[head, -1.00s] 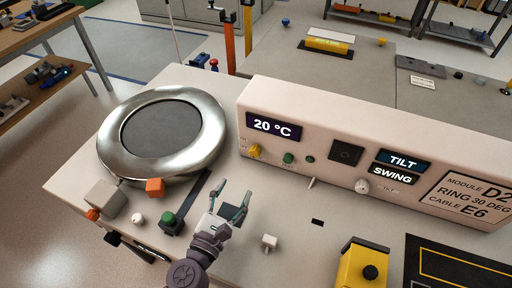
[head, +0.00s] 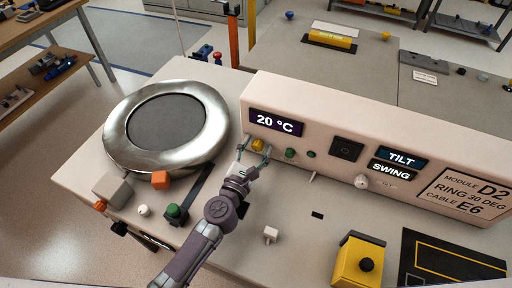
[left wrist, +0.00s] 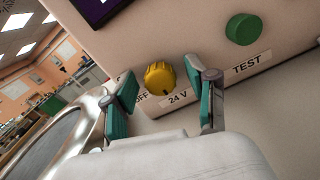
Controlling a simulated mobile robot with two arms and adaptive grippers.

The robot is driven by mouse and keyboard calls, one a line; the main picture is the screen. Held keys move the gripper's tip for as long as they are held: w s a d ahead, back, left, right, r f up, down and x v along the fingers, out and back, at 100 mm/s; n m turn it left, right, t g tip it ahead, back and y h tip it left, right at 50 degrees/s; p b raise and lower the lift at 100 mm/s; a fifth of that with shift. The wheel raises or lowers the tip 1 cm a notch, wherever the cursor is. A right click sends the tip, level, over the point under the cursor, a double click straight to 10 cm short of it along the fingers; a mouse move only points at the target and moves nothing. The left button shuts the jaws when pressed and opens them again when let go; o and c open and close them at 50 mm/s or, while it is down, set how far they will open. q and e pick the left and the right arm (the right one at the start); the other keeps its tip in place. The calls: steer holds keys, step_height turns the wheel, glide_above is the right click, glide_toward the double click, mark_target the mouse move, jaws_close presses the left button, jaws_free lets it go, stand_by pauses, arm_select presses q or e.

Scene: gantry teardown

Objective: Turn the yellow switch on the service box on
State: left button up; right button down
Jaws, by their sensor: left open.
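The service box (head: 330,119) is a long pale box with a "20 °C" display (head: 276,122) at its left end. The yellow switch (head: 258,145) is a round knob below that display. In the left wrist view the yellow switch (left wrist: 160,78) sits above a "24 V" label, with "OFF" to its left. My left gripper (head: 254,154) is open in front of the switch. In the left wrist view its fingers (left wrist: 162,100) stand on either side of the knob, apart from it as far as I can tell. My right gripper is not in view.
A green TEST button (left wrist: 243,29) is right of the switch. A large metal ring (head: 166,122) lies to the left.

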arm_select(q)
jaws_close()
steer(key=shift+m, duration=0.5)
steer(key=m+p, duration=0.1)
steer(key=m, duration=0.1)
steer(key=shift+m, duration=0.4)
steer(key=m+p, duration=0.1)
steer(key=m, duration=0.4)
steer(key=shift+m, duration=0.3)
steer(key=m+p, duration=0.1)
steer(key=m, duration=0.4)
steer(key=shift+f+p, duration=0.1)
steer(key=shift+p, duration=0.2)
steer(key=shift+f+m+p, duration=0.1)
steer(key=shift+m+p, duration=0.25)
steer(key=shift+m, duration=1.65)
